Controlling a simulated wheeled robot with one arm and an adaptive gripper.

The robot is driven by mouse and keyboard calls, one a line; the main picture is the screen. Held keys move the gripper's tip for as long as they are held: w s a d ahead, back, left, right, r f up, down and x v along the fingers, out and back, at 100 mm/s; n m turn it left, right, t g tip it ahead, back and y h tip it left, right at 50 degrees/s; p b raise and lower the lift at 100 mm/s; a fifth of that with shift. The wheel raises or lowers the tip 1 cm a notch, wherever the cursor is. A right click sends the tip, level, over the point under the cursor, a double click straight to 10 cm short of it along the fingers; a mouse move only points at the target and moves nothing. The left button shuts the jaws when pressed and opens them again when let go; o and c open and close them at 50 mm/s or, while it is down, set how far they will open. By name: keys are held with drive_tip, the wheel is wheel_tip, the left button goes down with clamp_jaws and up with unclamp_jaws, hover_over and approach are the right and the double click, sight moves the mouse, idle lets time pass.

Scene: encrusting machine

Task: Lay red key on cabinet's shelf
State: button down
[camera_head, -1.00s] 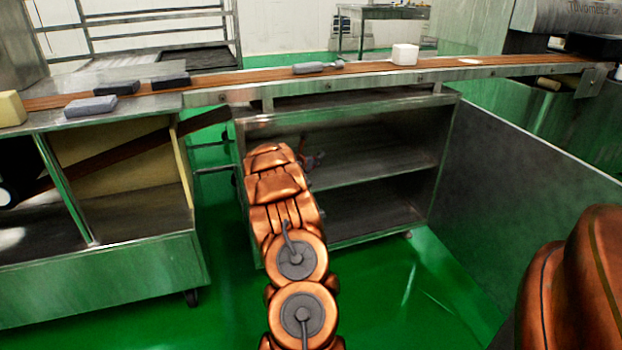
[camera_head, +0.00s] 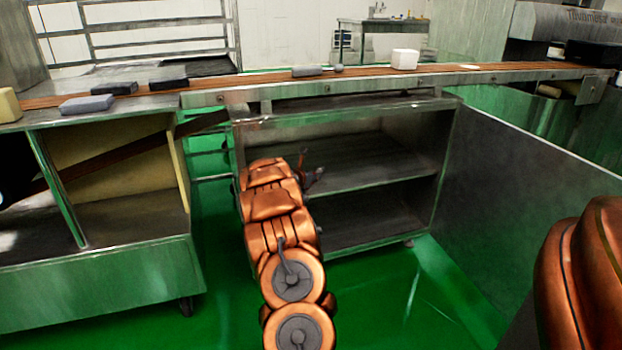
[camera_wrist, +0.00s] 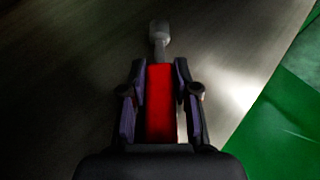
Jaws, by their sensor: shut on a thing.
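The red key (camera_wrist: 159,105) has a red body and a grey tip that points away from the wrist in the wrist view. My gripper (camera_wrist: 160,95) is shut on the red body, one dark finger on each side. Behind the key is a grey metal surface; I cannot tell whether the key touches it. In the head view my gripper (camera_head: 311,177) is at the front of the cabinet (camera_head: 340,120), by its upper opening. It is partly hidden by my arm. The cabinet's shelf (camera_head: 385,182) is bare where it shows, with a second level below.
A conveyor (camera_head: 440,72) runs above the cabinet, bearing a white block (camera_head: 404,59) and several small items. A metal panel (camera_head: 530,180) stands right of the cabinet. An open metal cart (camera_head: 110,265) stands at left. Green floor (camera_head: 400,300) is clear in front.

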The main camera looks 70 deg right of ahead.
drive_tip(key=c, duration=0.9)
unclamp_jaws()
drive_tip(key=shift+f, duration=0.1)
drive_tip(key=shift+o, duration=0.2)
drive_tip(key=shift+a+r, duration=0.45)
drive_tip(key=shift+a, duration=0.05)
drive_tip(key=p+v, duration=0.3)
drive_tip(key=v, duration=0.6)
drive_tip(key=shift+a, duration=0.1)
drive_tip(key=shift+p+v, duration=0.45)
drive_tip(key=shift+v, duration=0.35)
